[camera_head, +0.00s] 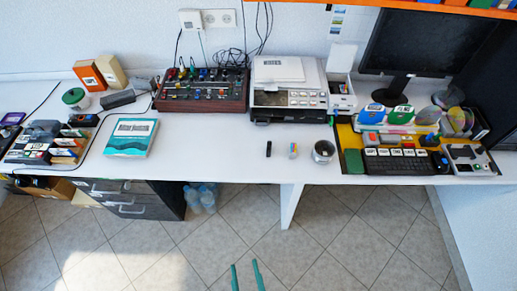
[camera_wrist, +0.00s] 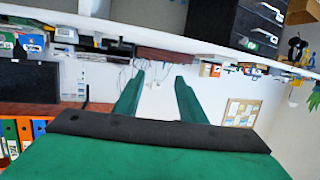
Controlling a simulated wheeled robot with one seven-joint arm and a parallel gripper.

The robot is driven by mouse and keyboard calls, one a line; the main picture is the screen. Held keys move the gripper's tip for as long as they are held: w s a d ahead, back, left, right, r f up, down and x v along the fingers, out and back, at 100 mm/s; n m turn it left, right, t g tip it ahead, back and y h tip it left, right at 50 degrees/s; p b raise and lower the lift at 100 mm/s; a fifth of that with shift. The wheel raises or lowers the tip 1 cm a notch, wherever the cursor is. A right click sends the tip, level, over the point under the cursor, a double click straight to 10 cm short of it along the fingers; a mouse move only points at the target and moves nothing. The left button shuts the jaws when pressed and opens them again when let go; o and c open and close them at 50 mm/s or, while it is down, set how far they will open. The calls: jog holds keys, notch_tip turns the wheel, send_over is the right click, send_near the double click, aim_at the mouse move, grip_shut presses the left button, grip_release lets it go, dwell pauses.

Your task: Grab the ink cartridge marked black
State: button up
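A small black upright block (camera_head: 268,149) stands on the white desk (camera_head: 215,160), in front of the printer. It may be the black ink cartridge, but no marking is readable at this size. A small pale piece with coloured parts (camera_head: 293,151) stands to its right. My gripper (camera_head: 246,277) shows at the bottom of the head view as two green fingers, apart and empty, over the floor in front of the desk. In the wrist view my gripper (camera_wrist: 159,85) is also open, with nothing between the fingers. I cannot make out the black block in the wrist view.
A printer (camera_head: 288,88) stands behind the small pieces, with a metal cup (camera_head: 323,152) to their right. A keyboard (camera_head: 398,162) is at the right. The desk between box and black block is clear.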

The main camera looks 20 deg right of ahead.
jog(key=w+d+f, duration=0.2)
jog(key=w+f, duration=0.2)
jog(key=w, duration=0.4)
jog(key=m+g+h, duration=0.3)
jog(key=m+h, duration=0.1)
jog(key=h, duration=0.1)
send_near(269, 151)
jog(key=shift+w+d, duration=0.35)
jog(key=shift+w, duration=0.3)
jog(key=x, duration=0.4)
jog(key=shift+w+f, duration=0.1)
jog(key=shift+w, duration=0.2)
jog(key=shift+f+x, duration=0.15)
jog(key=shift+x, duration=1.4)
jog(key=shift+f+x, duration=0.15)
jog(key=shift+x, duration=1.4)
jog(key=shift+s+a, duration=0.1)
jog(key=shift+s, duration=0.05)
grip_shut()
